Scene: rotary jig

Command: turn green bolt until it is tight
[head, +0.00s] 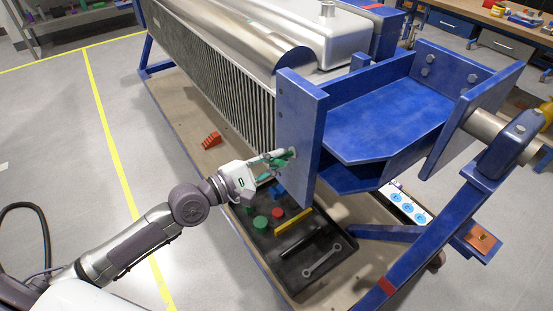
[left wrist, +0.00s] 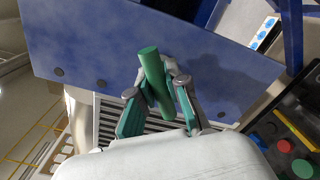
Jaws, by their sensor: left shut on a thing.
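The green bolt (left wrist: 155,78) is a green cylinder at the edge of a blue plate of the jig. In the left wrist view it sits between the two fingers of my left gripper (left wrist: 158,100), which is shut on it. In the head view my left gripper (head: 278,157) reaches the blue end plate (head: 301,130) from the left, and the green bolt (head: 291,152) shows only as a small part at its fingertips. How deep the bolt sits cannot be seen. My right gripper is not in view.
Below the gripper a black tray (head: 345,238) holds a wrench (head: 322,261), a yellow bar (head: 294,231), and green and red round pieces. An orange-red block (head: 211,140) lies on the base board. The large blue jig frame (head: 395,120) stands right. Grey floor is free at left.

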